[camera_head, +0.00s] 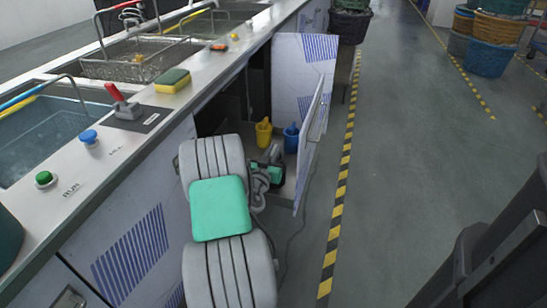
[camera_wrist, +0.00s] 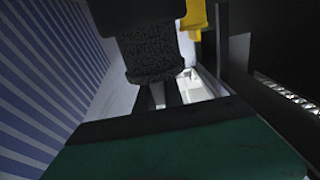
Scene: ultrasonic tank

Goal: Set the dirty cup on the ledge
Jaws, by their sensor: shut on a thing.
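In the wrist view, a dark, rough-surfaced round cup (camera_wrist: 152,48) sits at the ends of the dark fingers of my gripper (camera_wrist: 162,93), which are shut on it. Its upper part is cut off by the frame edge. In the head view my gripper (camera_head: 268,174) reaches into the open cabinet under the counter, and the dark cup cannot be made out clearly there. A pale ledge-like cabinet floor (camera_head: 286,194) shows below and right of the gripper. I cannot tell whether the cup touches any surface.
An open door (camera_head: 311,140) bounds the right side. The counter (camera_head: 150,97) overhangs on the left. A cable hangs near my arm.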

